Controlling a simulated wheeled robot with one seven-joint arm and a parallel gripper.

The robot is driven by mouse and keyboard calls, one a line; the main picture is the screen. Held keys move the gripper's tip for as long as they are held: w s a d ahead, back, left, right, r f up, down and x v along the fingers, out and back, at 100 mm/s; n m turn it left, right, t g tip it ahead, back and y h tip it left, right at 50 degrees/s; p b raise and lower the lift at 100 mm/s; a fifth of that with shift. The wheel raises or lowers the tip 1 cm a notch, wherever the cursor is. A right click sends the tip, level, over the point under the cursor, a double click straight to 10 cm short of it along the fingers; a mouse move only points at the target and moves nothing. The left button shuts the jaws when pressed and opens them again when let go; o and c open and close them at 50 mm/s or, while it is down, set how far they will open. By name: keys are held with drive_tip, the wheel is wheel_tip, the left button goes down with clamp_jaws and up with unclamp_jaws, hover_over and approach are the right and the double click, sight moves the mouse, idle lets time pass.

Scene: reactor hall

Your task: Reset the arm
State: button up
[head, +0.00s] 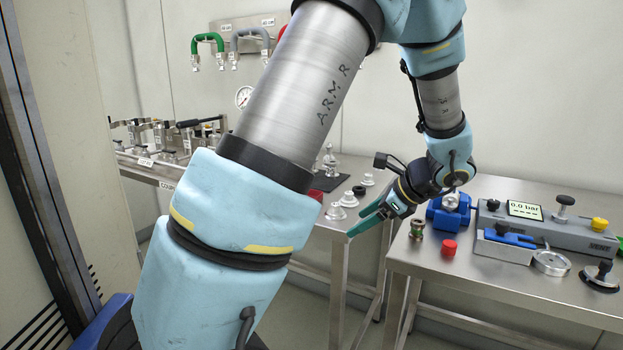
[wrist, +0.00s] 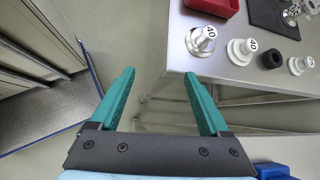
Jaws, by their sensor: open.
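My gripper (head: 368,219) has green fingers and hangs in front of the corner of the left steel table, in the gap beside the right table. In the wrist view my gripper (wrist: 158,88) is open, with its two fingers apart and nothing between them. Below and between the fingers are the table corner and the floor. My arm rises from the lower left of the head view, bends out of the top and comes down to the wrist at the right.
The left table (head: 325,225) holds several weights (wrist: 201,40), a red tray (wrist: 212,5) and a dark mat (head: 330,178). The right table (head: 480,300) holds a grey device with a display (head: 525,210), a blue block (head: 440,216) and a red cap (head: 449,247). A cabinet stands at left.

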drive_tip(key=s+a+f+n+g+h, duration=0.1)
drive_tip(key=s+a+n+g+h, duration=0.1)
drive_tip(key=s+a+n, duration=0.3)
drive_tip(key=s+a+f+n+g+h, duration=0.1)
drive_tip(key=s+a+n+h, duration=0.4)
drive_tip(key=a+n, duration=0.8)
drive_tip(key=shift+s+n+g, duration=0.25)
drive_tip(key=shift+n+g, duration=0.15)
drive_tip(key=shift+n, duration=1.5)
